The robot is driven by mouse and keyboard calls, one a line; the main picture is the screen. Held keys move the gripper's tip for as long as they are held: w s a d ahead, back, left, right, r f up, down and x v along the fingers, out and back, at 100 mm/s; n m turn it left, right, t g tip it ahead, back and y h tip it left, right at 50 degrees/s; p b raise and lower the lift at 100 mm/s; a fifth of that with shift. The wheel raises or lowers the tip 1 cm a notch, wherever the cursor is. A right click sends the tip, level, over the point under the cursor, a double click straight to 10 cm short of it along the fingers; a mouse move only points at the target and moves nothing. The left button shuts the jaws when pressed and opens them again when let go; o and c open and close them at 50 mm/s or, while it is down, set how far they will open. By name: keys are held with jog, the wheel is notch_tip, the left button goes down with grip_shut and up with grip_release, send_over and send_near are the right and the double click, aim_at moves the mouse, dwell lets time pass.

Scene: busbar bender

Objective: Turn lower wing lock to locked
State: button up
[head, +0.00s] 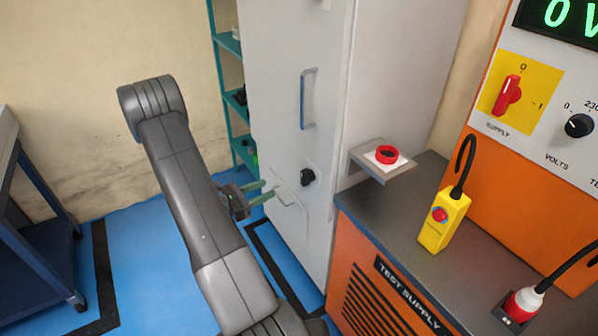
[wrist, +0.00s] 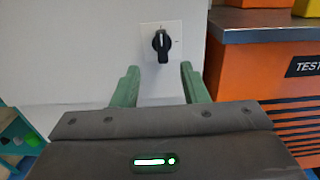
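The lower wing lock (head: 308,177) is a small black knob on the white cabinet's front. In the wrist view the knob (wrist: 161,43) sits on a white square plate with its grip upright and small marks above and to the right. My gripper (head: 268,189) is in front of the cabinet, left of the knob in the head view. In the wrist view its two green fingers (wrist: 159,76) are apart, with the knob beyond and between them. The gripper is open, empty and not touching the knob.
The white cabinet (head: 275,75) has a long blue-grey handle (head: 304,99) above the knob. An orange test supply bench (head: 357,250) stands close on the right, with a red button on a bracket (head: 387,155) and a yellow pendant (head: 444,220). Teal shelves (head: 226,42) stand left behind.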

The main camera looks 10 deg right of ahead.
aim_at(301, 175)
jog(key=p+x, duration=0.1)
jog(key=x, duration=1.2)
jog(key=shift+s+d, duration=0.1)
jog(key=shift+d, duration=0.05)
grip_shut()
